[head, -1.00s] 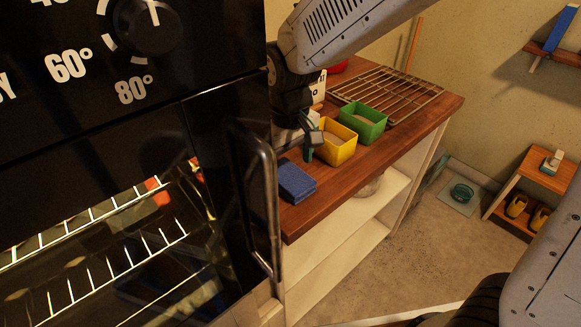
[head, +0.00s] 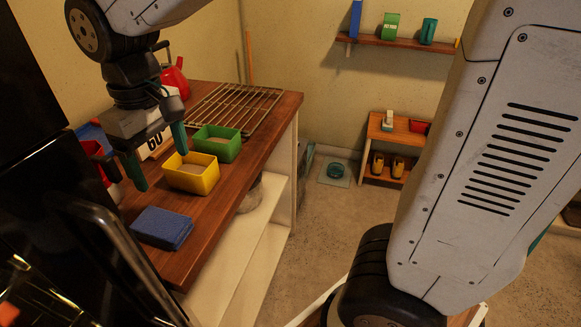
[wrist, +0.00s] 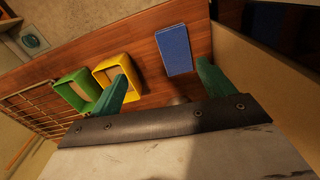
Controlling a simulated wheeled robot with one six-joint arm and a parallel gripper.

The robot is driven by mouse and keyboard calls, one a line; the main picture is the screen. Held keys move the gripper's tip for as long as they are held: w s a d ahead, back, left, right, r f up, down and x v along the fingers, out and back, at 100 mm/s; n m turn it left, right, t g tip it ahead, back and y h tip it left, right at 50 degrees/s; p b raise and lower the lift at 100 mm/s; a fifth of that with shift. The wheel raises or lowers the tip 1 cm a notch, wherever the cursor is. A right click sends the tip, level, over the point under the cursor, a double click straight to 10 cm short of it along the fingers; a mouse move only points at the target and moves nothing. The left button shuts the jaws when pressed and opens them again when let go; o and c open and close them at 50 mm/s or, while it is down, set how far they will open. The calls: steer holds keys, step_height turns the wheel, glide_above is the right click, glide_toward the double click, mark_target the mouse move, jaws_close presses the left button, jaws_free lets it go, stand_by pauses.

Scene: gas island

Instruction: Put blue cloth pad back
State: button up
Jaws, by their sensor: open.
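The blue cloth pad (head: 162,228) lies flat on the wooden counter (head: 215,212), near its front edge and close to the black oven. In the wrist view the pad (wrist: 175,50) lies beyond the fingertips, nearer the right finger. My gripper (head: 160,162) is open and empty above the counter, behind the pad and beside the yellow box. In the wrist view my gripper (wrist: 160,88) shows its two green fingers wide apart, with nothing between them.
A yellow box (head: 191,175) and a green box (head: 217,145) stand beside the pad, with a wire rack (head: 238,107) behind. A red kettle (head: 175,78) stands at the back. The oven handle (head: 118,245) juts out at left. A wall shelf (head: 400,42) holds several items.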

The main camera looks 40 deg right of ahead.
steer(key=s+d+m+t, duration=0.1)
steer(key=s+d+m, duration=0.4)
steer(key=s+d, duration=1.1)
steer(key=shift+s+d+f+m, duration=0.2)
steer(key=shift+s+d+m, duration=0.2)
steer(key=shift+s, duration=0.35)
